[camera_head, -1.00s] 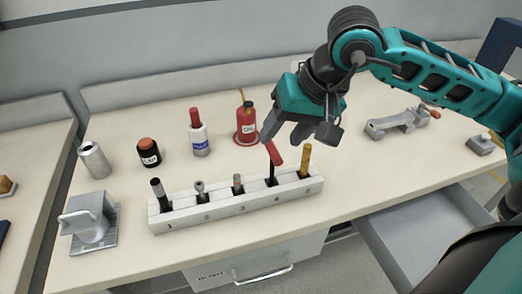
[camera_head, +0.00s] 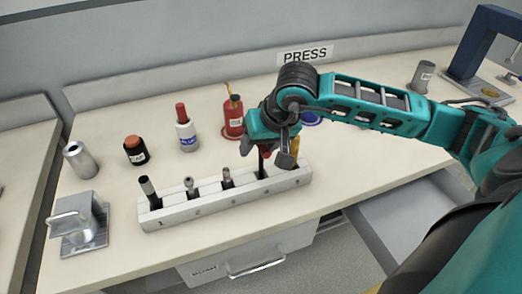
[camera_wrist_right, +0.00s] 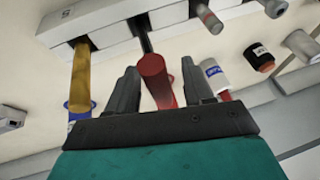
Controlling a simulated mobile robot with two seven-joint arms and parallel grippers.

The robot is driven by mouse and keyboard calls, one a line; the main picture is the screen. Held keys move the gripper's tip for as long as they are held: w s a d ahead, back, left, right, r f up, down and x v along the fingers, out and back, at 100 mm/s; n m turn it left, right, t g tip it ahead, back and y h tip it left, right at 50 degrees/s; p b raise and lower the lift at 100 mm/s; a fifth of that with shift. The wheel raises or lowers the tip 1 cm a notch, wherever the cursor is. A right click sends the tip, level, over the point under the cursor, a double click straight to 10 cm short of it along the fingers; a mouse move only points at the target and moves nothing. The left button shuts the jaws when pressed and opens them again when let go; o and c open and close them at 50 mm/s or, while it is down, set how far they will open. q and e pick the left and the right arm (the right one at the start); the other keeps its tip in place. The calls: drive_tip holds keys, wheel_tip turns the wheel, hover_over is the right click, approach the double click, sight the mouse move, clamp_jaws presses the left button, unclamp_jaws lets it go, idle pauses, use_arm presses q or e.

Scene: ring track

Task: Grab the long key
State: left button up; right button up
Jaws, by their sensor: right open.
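The rack (camera_head: 222,203) is a long pale block holding several upright tools. A key with a red handle and a black shaft (camera_head: 262,166) stands in its fourth slot from the left; I take it for the long key. My right gripper (camera_head: 271,152) is over this key and hides most of its handle in the head view. In the right wrist view the red handle (camera_wrist_right: 154,72) lies between the two open fingers (camera_wrist_right: 160,78), with gaps on both sides. My left gripper is not in view.
A yellow tool (camera_head: 296,148) stands in the slot right beside the gripper. Short grey tools (camera_head: 227,178) fill slots to the left. A red can (camera_head: 233,118) and a white-and-blue bottle (camera_head: 187,135) stand behind. An open drawer (camera_head: 400,218) is at the front right.

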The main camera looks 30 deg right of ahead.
drive_tip(key=shift+w+f, duration=0.15)
drive_tip(key=shift+f, duration=0.25)
clamp_jaws()
